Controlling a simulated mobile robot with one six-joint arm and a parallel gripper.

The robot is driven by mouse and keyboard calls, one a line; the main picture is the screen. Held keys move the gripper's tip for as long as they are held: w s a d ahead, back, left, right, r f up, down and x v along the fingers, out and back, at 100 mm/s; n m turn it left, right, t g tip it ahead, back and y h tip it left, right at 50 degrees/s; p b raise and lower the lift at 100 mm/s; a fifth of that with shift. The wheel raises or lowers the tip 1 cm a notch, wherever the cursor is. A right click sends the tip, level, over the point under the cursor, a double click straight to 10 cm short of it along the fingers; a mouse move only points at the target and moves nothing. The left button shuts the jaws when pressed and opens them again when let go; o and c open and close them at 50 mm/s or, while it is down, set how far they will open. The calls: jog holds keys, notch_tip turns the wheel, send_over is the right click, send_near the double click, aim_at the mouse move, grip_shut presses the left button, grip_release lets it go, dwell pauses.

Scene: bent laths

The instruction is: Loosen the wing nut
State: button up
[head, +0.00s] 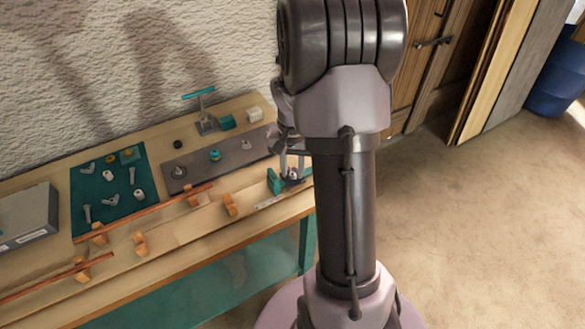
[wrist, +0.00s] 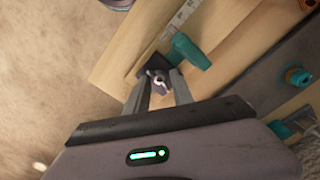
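The wing nut (wrist: 158,78) is a small pale metal piece on a dark block (wrist: 148,66) at the end of the bench. A teal handle (wrist: 190,52) stands beside the block; it also shows in the head view (head: 273,181). My gripper (wrist: 160,79) is open, with one finger on each side of the wing nut and visible gaps between. In the head view my gripper (head: 293,166) is over the bench's right end, partly hidden by my arm. I cannot tell whether the fingertips are level with the nut.
The wooden bench (head: 190,240) carries orange-brown laths in wooden blocks, a dark green mat (head: 112,215) with several small metal parts, and a grey plate (head: 230,165) with several fittings. A grey box (head: 25,218) sits at left. Open floor (head: 480,230) lies right of the bench.

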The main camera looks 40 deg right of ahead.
aim_at(293, 174)
jog(key=shift+o, duration=0.6)
notch_tip(293, 174, up, 17)
jog(key=p, duration=0.7)
jog(key=shift+r, duration=0.2)
